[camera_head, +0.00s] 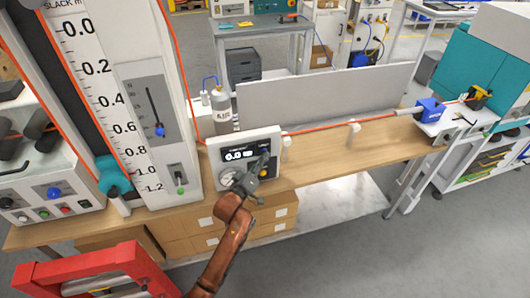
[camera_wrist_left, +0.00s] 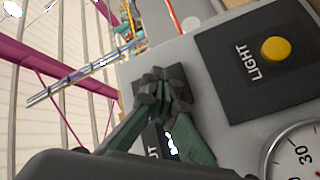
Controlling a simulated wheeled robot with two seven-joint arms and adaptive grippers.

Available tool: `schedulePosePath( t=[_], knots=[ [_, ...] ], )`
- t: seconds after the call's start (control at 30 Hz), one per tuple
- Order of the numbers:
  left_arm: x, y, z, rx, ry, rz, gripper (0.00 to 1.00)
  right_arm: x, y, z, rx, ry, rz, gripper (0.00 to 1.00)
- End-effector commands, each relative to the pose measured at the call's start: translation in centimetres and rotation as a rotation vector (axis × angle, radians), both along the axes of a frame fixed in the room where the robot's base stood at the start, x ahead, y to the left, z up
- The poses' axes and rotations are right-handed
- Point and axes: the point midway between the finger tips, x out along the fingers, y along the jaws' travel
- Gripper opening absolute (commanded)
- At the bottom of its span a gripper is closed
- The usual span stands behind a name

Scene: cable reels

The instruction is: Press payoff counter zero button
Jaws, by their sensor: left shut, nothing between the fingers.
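The payoff counter is a white box (camera_head: 272,138) on the wooden bench, with a dark display (camera_head: 235,155) reading about 0.0. My left gripper (camera_head: 264,157) is shut and empty in front of its right side. In the left wrist view, the closed fingertips (camera_wrist_left: 163,88) are over a dark plate (camera_wrist_left: 126,88), at or very near it. They hide the middle of this plate, so no zero button can be made out; its lettering is mostly covered. A yellow button (camera_wrist_left: 276,49) labelled LIGHT sits on a separate dark plate beside the fingers. My right gripper is not in view.
A round dial (camera_wrist_left: 298,152) is near the fingers on the same face. A tall scale panel (camera_head: 95,80) stands left of the box. An orange cable (camera_head: 320,130) runs right to a blue clamp (camera_head: 430,109). A grey bottle (camera_head: 221,108) stands behind the box.

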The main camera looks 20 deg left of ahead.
Motion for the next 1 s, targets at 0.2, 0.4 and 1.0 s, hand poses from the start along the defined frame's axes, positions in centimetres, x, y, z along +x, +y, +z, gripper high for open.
schedulePosePath(
  t=[0.2, 0.4, 1.0],
  knots=[
    [-1.0, -0.6, 0.2, -0.001, 0.001, 0.001, 0.0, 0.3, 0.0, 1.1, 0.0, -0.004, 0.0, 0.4],
    [-1.2, -0.8, 0.1, 0.001, 0.0, 0.0, 0.0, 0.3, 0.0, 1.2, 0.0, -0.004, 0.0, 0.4],
    [-4.2, -2.8, 0.2, -0.002, 0.002, 0.0, 0.0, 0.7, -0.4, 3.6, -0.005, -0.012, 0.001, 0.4]
  ],
)
